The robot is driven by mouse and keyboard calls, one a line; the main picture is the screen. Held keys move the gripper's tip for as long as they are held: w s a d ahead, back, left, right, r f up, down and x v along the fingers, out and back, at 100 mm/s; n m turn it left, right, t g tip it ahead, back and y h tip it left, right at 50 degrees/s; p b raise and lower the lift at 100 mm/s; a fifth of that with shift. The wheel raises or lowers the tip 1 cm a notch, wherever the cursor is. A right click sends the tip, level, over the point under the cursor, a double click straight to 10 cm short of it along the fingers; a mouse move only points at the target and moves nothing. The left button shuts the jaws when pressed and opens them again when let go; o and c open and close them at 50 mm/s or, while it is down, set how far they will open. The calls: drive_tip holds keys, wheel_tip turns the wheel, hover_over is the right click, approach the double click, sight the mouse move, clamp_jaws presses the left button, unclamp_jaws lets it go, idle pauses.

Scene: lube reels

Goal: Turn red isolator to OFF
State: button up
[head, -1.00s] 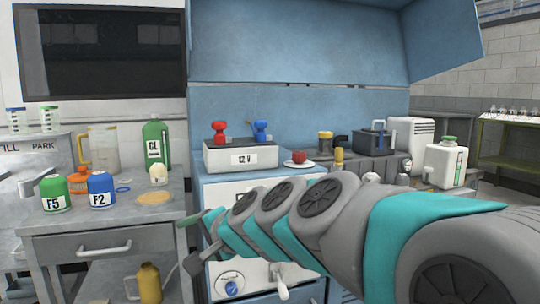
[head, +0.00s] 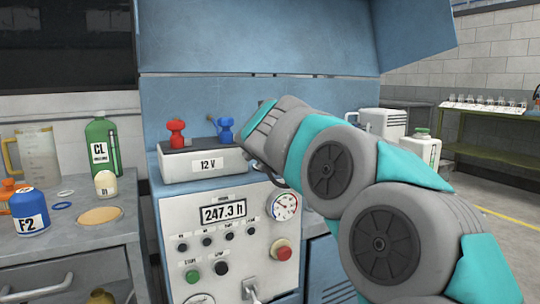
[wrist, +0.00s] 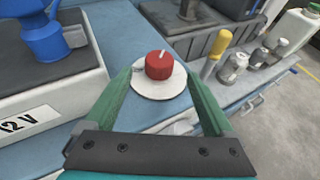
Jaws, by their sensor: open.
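A red round knob (wrist: 159,66) with a white pointer line sits on a white disc (wrist: 158,90) on the blue bench top. Its line points roughly away from my gripper. My gripper (wrist: 160,76) is open, its green fingers on either side of the disc with the knob between and just beyond their tips. In the head view my arm hides this knob. No OFF mark is readable.
A yellow-handled tool (wrist: 216,55) stands close to the right finger. A dark box (wrist: 188,27) is behind the knob. The panel (head: 225,240) below has a gauge and buttons.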

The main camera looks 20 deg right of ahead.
drive_tip(key=shift+p+x, duration=0.4)
drive_tip(key=shift+x, duration=3.3)
drive_tip(key=c, duration=1.4)
